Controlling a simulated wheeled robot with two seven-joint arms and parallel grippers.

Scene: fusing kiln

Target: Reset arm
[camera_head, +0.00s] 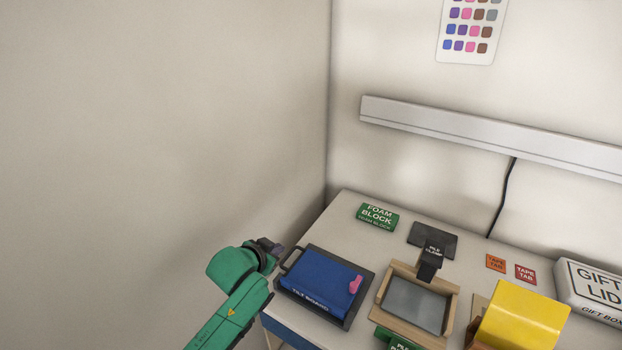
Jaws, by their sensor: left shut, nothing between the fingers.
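My left arm is green and comes in from the bottom left. My left gripper (270,246) is dark, shut and empty. My right gripper is not in view.
Walls enclose the table.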

